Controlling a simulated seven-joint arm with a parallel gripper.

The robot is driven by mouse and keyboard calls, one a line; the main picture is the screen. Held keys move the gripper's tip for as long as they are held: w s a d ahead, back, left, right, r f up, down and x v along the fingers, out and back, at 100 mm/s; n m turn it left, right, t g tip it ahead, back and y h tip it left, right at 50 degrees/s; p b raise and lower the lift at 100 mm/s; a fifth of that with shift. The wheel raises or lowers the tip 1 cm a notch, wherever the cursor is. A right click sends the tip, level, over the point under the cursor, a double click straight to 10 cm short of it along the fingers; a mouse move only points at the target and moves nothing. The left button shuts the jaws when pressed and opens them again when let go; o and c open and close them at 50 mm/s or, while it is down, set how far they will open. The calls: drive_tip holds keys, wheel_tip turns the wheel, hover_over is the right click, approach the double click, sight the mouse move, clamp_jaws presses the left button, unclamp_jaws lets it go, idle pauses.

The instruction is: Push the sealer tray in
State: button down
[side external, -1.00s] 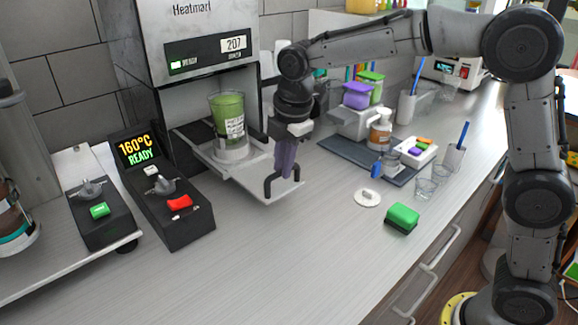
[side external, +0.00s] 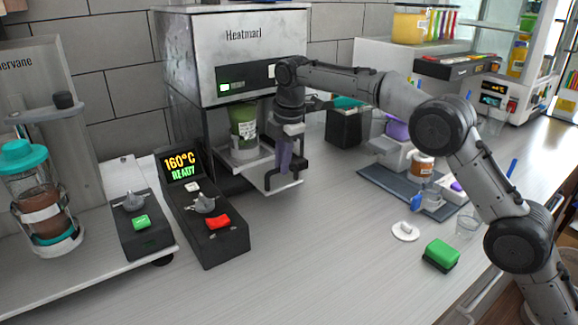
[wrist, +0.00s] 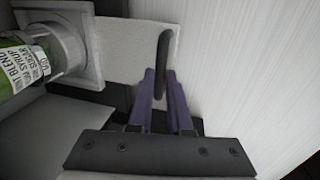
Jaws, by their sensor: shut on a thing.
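The sealer (side external: 235,55) is a grey metal machine marked "Heatmarl" at the back. Its pale tray (side external: 276,181) sticks out from the front, with a black handle at its outer end. A cup with green contents (side external: 243,132) stands upright in the tray's holder, under the sealer head. My gripper (side external: 284,172) points down at the tray's outer end. In the wrist view, its purple fingers (wrist: 163,95) sit on both sides of the black handle (wrist: 163,62), shut on it. The cup's label (wrist: 32,62) shows at the left of the wrist view.
A control box (side external: 207,225) with a red switch and a lit 160°C display stands left of the tray. A green sponge (side external: 440,255) and a white lid-like disc (side external: 405,231) lie on the counter to the right. The counter in front is clear.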

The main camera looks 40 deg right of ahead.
drive_tip(key=shift+w+r, duration=0.1)
drive_tip(key=shift+w, duration=0.2)
drive_tip(key=c, duration=0.8)
unclamp_jaws()
drive_tip(key=shift+c, duration=0.2)
wheel_tip(320, 180, up, 7)
drive_tip(key=s, duration=0.1)
drive_tip(key=shift+s+r, duration=0.15)
drive_tip(key=shift+s, duration=0.1)
